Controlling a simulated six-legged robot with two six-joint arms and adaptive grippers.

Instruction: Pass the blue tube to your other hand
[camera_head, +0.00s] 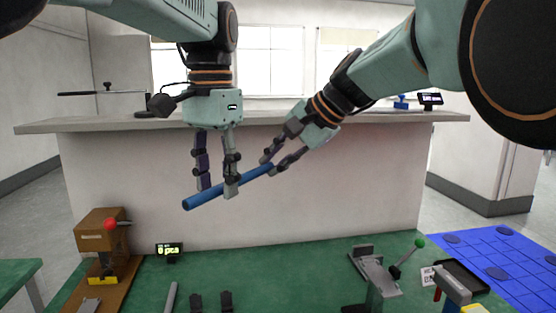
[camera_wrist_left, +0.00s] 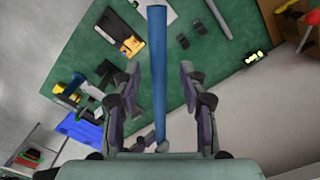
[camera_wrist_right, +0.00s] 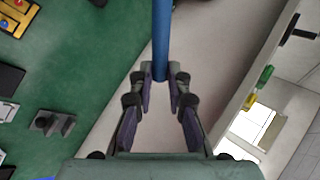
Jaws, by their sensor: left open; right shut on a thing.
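The blue tube (camera_head: 228,187) is held in the air above the green bench, slanting from lower left to upper right in the head view. My right gripper (camera_head: 268,165) is shut on its right end; the right wrist view shows the tube (camera_wrist_right: 161,40) running out from between the fingertips (camera_wrist_right: 160,75). My left gripper (camera_head: 215,190) points down over the tube's middle-left part, with a finger on either side. In the left wrist view the tube (camera_wrist_left: 157,60) passes between the open fingers (camera_wrist_left: 160,85), with gaps on both sides. The tube's left end is free.
Below lies the green bench (camera_head: 260,270) with a brown press with a red knob (camera_head: 97,232), a small display (camera_head: 169,251), a green-knobbed lever fixture (camera_head: 380,270) and a blue mat (camera_head: 490,260). A pale wall with a ledge (camera_head: 350,120) stands behind.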

